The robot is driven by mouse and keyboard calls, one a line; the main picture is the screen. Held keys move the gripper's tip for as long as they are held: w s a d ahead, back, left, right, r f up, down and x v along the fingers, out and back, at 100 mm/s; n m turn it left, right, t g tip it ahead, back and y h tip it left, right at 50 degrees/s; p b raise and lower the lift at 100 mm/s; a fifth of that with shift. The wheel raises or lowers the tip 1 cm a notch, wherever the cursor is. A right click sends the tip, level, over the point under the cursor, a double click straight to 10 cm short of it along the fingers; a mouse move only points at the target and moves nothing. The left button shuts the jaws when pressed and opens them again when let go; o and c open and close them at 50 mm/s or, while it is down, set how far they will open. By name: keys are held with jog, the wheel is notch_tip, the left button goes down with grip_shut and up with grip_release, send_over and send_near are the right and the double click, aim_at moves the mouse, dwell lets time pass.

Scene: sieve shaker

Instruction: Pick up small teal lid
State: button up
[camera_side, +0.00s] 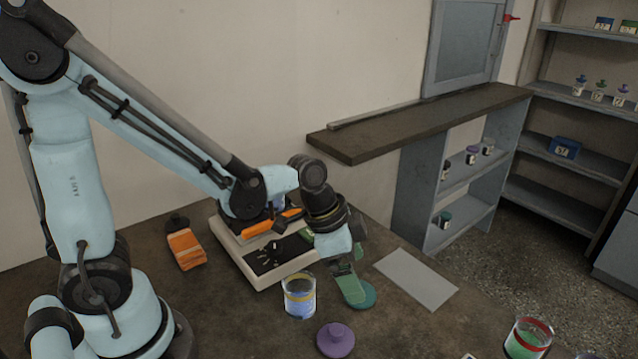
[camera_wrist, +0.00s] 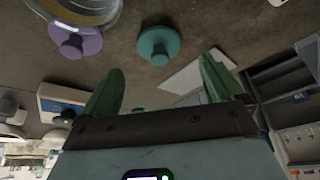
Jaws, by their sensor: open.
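The small teal lid (camera_side: 369,296) lies flat on the brown table and is partly covered by my gripper in the side view. In the wrist view, the teal lid (camera_wrist: 158,43) shows its round disc and knob, just beyond the gap between my fingertips. My gripper (camera_side: 354,275) points down with its green fingers low beside the lid. In the wrist view, my gripper (camera_wrist: 160,70) has its fingers spread wide with nothing between them. Whether a finger touches the lid cannot be told.
A purple lid (camera_side: 335,339) and a clear jar with blue contents (camera_side: 299,299) stand close by on the left. The shaker base (camera_side: 262,272) is behind. A flat grey sheet (camera_side: 416,279) lies to the right. A red-rimmed jar (camera_side: 528,338) stands at front right.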

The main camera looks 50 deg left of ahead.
jog(key=shift+x, duration=2.45)
jog(key=c, duration=1.1)
